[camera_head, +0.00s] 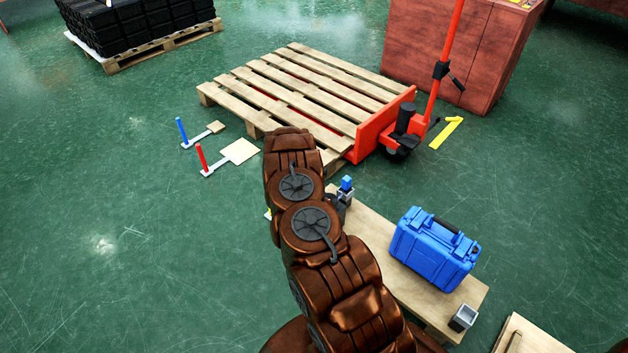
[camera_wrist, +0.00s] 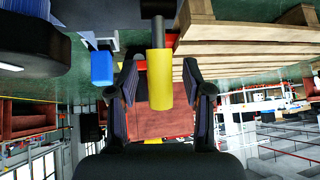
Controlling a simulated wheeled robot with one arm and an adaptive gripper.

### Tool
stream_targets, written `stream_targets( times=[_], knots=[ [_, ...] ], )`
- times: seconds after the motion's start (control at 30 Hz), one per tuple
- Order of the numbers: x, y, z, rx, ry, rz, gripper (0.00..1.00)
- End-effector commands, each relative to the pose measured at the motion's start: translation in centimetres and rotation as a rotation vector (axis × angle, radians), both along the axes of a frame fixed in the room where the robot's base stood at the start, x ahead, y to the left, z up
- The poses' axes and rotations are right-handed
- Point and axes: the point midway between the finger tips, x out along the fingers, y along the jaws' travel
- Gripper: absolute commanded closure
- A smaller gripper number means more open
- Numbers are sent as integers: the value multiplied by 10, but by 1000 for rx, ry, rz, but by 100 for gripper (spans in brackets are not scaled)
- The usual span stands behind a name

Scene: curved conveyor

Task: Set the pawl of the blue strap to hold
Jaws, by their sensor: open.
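In the wrist view my gripper (camera_wrist: 160,72) is open. A yellow cylindrical handle (camera_wrist: 158,68) on a grey rod lies between its two fingers, with gaps visible on both sides. A blue block (camera_wrist: 102,68) is left of the fingers, under a grey part. In the head view a small blue block (camera_head: 346,184) tops a dark grey fitting at the far end of the wooden bench (camera_head: 410,288), beside my arm. My gripper is hidden by my arm there. I cannot make out a strap or a pawl for certain.
A blue case (camera_head: 434,248) and a small grey box (camera_head: 463,318) stand on the bench. Beyond are a wooden pallet (camera_head: 300,85) and a red pallet jack (camera_head: 385,122). Blue (camera_head: 182,132) and red (camera_head: 202,156) posts stand on the floor at left.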

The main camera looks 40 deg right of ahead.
Motion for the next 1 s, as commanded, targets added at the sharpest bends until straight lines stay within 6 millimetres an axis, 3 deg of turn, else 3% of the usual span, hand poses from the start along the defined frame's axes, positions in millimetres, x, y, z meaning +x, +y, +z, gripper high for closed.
stream_targets(
  times=[1.0],
  knots=[
    [-24, 60, 78, 0, -2, -1, 50]
  ],
)
